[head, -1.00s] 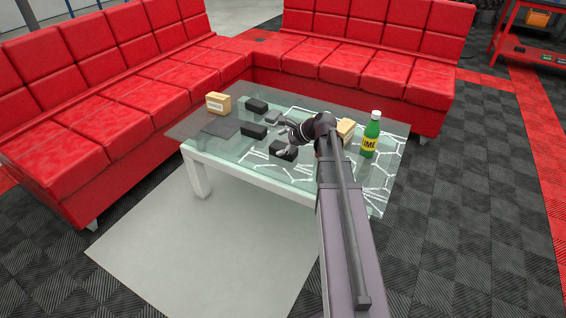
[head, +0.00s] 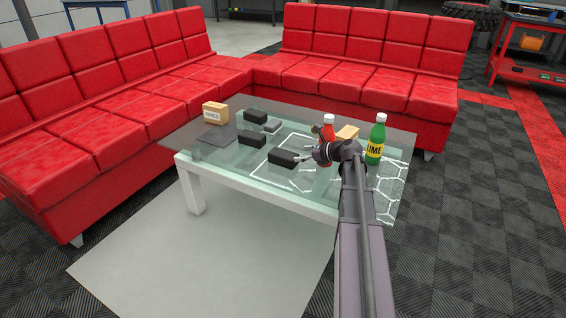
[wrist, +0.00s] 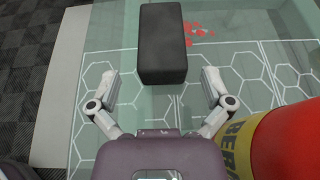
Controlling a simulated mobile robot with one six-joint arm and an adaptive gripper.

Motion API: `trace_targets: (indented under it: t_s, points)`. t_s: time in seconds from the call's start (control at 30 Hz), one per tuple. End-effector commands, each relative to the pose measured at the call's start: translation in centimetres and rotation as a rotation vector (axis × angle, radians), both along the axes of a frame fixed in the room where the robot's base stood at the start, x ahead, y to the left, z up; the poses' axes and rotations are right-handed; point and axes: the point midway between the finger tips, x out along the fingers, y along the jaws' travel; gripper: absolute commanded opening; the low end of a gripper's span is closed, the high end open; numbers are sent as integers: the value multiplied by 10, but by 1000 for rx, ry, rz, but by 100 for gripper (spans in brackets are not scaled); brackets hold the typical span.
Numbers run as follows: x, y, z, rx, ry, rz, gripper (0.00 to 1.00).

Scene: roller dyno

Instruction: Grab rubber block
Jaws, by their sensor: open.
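A black rubber block (head: 283,158) lies on the glass table near its front edge, just left of my gripper (head: 302,159). In the wrist view the same dark block (wrist: 162,45) stands straight ahead. My gripper (wrist: 160,78) is open there, with one finger on each side of the block's near end and gaps on both sides. I cannot tell the height between fingers and block. Two more black blocks lie farther back, one in the middle (head: 252,139) and one behind it (head: 255,116).
A red bottle (head: 328,124) stands close to my gripper's right, large in the wrist view (wrist: 285,140). Another tan box (head: 215,113) and a dark flat pad (head: 217,138) lie left. Red sofas (head: 360,70) border the table.

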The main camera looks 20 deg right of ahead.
Motion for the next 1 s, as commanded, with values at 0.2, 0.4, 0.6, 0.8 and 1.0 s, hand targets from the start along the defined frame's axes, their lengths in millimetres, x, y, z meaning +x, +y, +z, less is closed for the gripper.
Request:
trace_targets:
  t_s: [0.2, 0.4, 0.6, 0.8, 1.0]
  points:
    - [0, 0, 0, -1, -1, 0, 100]
    - [7, 5, -4, -2, 0, 2, 100]
    - [17, 12, -9, -1, 0, 1, 100]
    - [17, 13, -9, -1, 0, 1, 100]
    - [19, 14, -10, -2, 0, 2, 100]
